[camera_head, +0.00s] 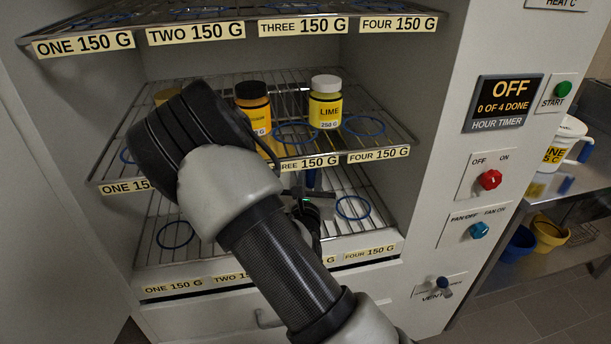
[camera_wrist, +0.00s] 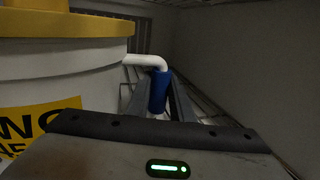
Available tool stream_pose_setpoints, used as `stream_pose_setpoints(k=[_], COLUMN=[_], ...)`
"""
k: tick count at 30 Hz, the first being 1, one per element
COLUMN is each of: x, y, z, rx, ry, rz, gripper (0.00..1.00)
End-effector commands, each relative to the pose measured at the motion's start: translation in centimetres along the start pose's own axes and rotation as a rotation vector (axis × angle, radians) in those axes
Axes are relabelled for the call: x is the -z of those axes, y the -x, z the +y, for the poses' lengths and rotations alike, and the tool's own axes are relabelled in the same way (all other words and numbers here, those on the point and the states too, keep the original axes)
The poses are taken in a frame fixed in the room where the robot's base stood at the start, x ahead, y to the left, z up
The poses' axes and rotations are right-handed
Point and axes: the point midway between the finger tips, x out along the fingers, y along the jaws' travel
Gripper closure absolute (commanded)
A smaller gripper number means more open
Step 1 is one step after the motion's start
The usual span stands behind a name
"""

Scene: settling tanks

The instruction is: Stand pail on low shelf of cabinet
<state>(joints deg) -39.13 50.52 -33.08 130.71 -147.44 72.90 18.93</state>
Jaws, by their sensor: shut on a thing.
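In the wrist view a white pail (camera_wrist: 65,75) with a yellow lid and a yellow label fills the left side, looking upright. Its white handle has a blue grip (camera_wrist: 158,92). My gripper (camera_wrist: 160,105) is shut on that blue grip. In the head view my gripper (camera_head: 310,190) is inside the cabinet (camera_head: 420,130), between the middle and low shelves, and my arm hides most of the pail. The low shelf (camera_head: 200,244) is a wire rack with blue rings, labelled ONE to FOUR. Whether the pail touches it cannot be told.
The middle shelf (camera_head: 200,183) holds an orange-yellow jar (camera_head: 253,107), a LIME jar (camera_head: 325,103) and a partly hidden jar. The top shelf (camera_head: 240,26) is above. Cabinet walls stand close on both sides. Another white pail (camera_head: 570,130) stands on a steel bench at right.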

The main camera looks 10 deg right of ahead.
Motion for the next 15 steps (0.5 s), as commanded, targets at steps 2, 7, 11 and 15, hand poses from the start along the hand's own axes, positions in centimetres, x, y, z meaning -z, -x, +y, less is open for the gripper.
stream_pose_setpoints(k=[2, 7, 11, 15], x=[-0.07, -0.13, 0.17, 0.13], y=[-0.04, -0.04, -0.04, -0.01], z=[-0.12, -0.09, -0.08, -0.06], rx=[0.001, 0.001, 0.001, 0.000], ry=[-0.001, -0.002, -0.002, 0.000], rz=[-0.003, -0.003, -0.002, -0.001], gripper=[1.00, 1.00, 1.00, 0.61])
